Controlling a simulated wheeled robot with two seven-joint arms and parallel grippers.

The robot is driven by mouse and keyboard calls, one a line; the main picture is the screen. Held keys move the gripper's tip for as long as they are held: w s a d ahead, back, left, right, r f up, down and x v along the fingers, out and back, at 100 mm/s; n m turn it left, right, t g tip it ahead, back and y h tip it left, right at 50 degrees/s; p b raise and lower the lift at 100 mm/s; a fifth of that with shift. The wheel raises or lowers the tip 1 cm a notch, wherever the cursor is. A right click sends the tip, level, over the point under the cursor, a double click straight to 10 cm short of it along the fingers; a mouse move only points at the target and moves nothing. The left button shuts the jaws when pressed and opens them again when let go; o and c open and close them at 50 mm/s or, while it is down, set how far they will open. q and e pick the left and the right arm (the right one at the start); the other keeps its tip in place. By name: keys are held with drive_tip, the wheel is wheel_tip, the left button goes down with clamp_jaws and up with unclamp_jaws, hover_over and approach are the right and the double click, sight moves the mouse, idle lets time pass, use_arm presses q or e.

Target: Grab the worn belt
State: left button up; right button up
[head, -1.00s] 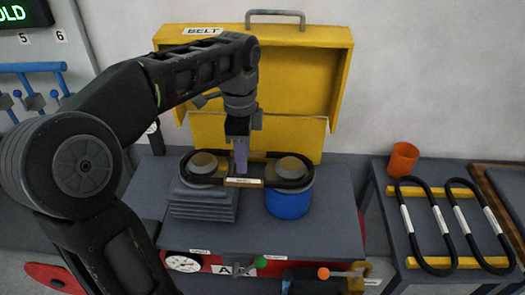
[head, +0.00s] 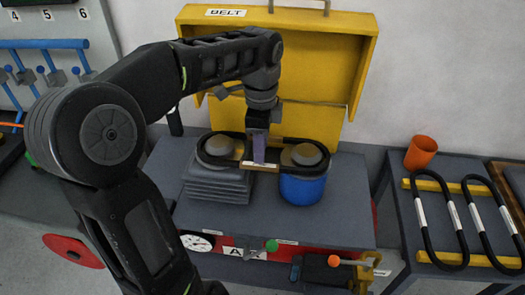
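A black belt (head: 292,171) loops around two grey round pulleys (head: 219,146), the other being on the right (head: 306,154). A small pale label (head: 263,167) sits on its near run; I take this to be the worn belt. My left gripper (head: 260,158) points down between the pulleys, its purple fingers right at the near run by the label. The fingers are seen nearly edge-on, so I cannot tell whether they are open or shut on the belt. My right gripper is not in view.
The left pulley stands on a grey stepped block (head: 216,186), the right one on a blue cylinder (head: 302,190). An open yellow case (head: 330,65) stands behind. Two more black belts (head: 425,215) lie on yellow bars at the right, near an orange cup (head: 421,152).

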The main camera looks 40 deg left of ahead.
sight(247, 165)
use_arm(q)
drive_tip(key=shift+w+f+p, duration=0.1)
drive_tip(key=shift+f+p, duration=0.55)
drive_tip(key=shift+f, duration=1.95)
drive_tip(key=shift+c, duration=0.2)
clamp_jaws()
